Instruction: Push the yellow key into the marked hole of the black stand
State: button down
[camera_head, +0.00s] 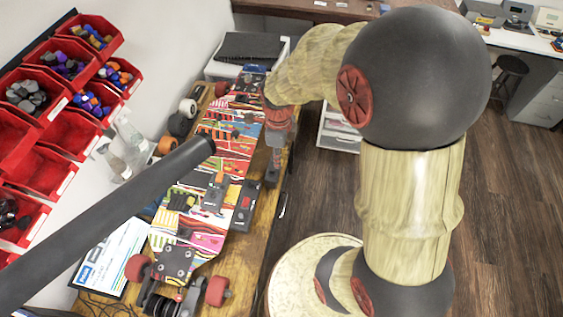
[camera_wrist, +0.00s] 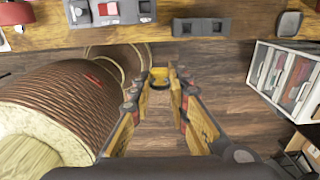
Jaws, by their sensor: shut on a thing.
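My gripper (camera_wrist: 157,88) hangs over the floor just off the table edge in the wrist view. Its fingers are shut on the yellow key (camera_wrist: 159,72), a small yellow piece with a dark ring at the tips. In the head view my gripper (camera_head: 274,150) is beside the table's right edge, and the key cannot be made out. A small dark block (camera_wrist: 201,27) sits at the table edge, ahead of the key and apart from it. A longer dark block (camera_wrist: 112,13) lies to its left. I cannot tell which is the black stand, and no marked hole is clear.
A colorful skateboard deck (camera_head: 207,222) lies along the wooden table, with dark blocks (camera_head: 243,206) near its right edge. Red bins (camera_head: 68,130) line the left wall. A white drawer unit (camera_wrist: 286,75) stands at right in the wrist view. Floor below my gripper is open.

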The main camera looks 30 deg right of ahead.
jog(key=w+d, duration=0.1)
jog(key=w, duration=0.7)
jog(key=shift+w+d+p, duration=0.2)
jog(key=shift+d+p, duration=0.15)
jog(key=shift+p, duration=0.1)
dwell(0.3)
jog(key=shift+f+b, duration=4.35)
jog(key=shift+f, duration=3.75)
jog(key=shift+f, duration=1.1)
